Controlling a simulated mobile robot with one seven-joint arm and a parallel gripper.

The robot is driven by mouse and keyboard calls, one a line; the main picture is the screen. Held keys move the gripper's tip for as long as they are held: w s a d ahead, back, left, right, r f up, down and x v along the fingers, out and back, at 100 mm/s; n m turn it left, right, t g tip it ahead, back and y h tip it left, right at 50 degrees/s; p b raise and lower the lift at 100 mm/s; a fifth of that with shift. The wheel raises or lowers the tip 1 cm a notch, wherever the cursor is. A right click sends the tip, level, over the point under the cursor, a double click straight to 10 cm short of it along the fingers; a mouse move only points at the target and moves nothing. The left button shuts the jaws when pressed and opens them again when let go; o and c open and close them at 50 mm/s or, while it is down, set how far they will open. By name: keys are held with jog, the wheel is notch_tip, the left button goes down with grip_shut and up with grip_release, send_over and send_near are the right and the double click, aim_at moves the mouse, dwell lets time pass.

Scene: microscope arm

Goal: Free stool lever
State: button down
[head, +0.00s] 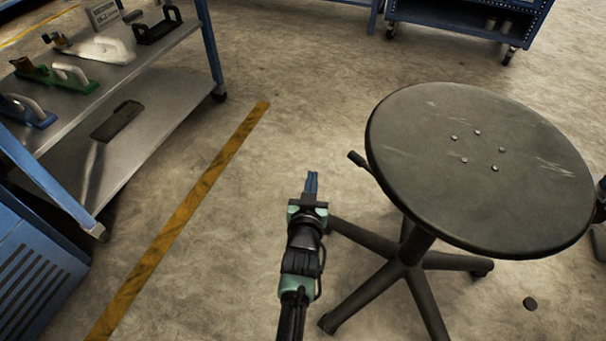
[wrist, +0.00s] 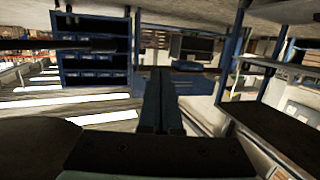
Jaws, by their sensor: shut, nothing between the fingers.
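The stool has a round dark seat (head: 480,170) with several bolt heads in its middle, on a central post and a star-shaped base (head: 410,270). Its lever (head: 360,163) is a short dark rod with a thicker end, sticking out from under the seat's left edge. My gripper (head: 311,183) is left of the stool, apart from the lever. Its blue fingers are shut and empty. In the wrist view the fingers (wrist: 160,100) point forward, a dark bar that looks like the lever (wrist: 90,45) lies to their left, and the seat's dark curved edge (wrist: 40,145) fills the lower left.
A metal shelf unit (head: 150,110) with blue posts and several hand tools stands at the left. A yellow floor stripe (head: 180,220) runs beside it. A blue cabinet on wheels (head: 470,22) is at the back. Floor between stripe and stool is clear.

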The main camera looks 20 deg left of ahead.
jog(key=shift+s+a+r+p, duration=0.15)
jog(key=shift+s+a+p, duration=0.2)
jog(key=shift+s+p, duration=0.3)
jog(key=shift+s+a+r+p, duration=0.15)
jog(key=shift+s+a+p, duration=0.15)
jog(key=shift+s+p, duration=0.35)
jog(key=shift+w, duration=0.15)
